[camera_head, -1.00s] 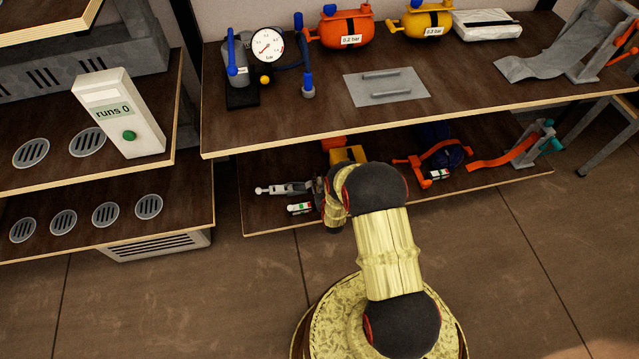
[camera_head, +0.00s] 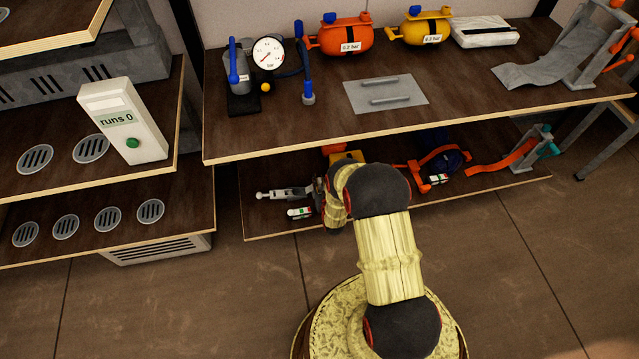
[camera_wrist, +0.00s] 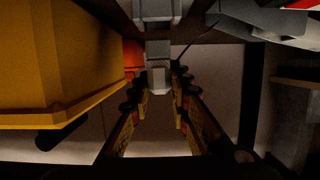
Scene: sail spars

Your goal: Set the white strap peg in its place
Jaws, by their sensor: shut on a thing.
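In the wrist view a pale grey-white peg (camera_wrist: 159,80) with a stepped block shape lies between the fingertips of my gripper (camera_wrist: 156,90). My gripper is shut on it; I take it to be the white strap peg. The place for the peg cannot be made out clearly.
A large yellow body (camera_wrist: 55,60) stands close on the left in the wrist view. An orange strap fitting (camera_head: 436,160) and a teal-ended stand (camera_head: 540,145) are further right on the lower shelf. The upper shelf's front edge (camera_head: 420,121) overhangs my gripper.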

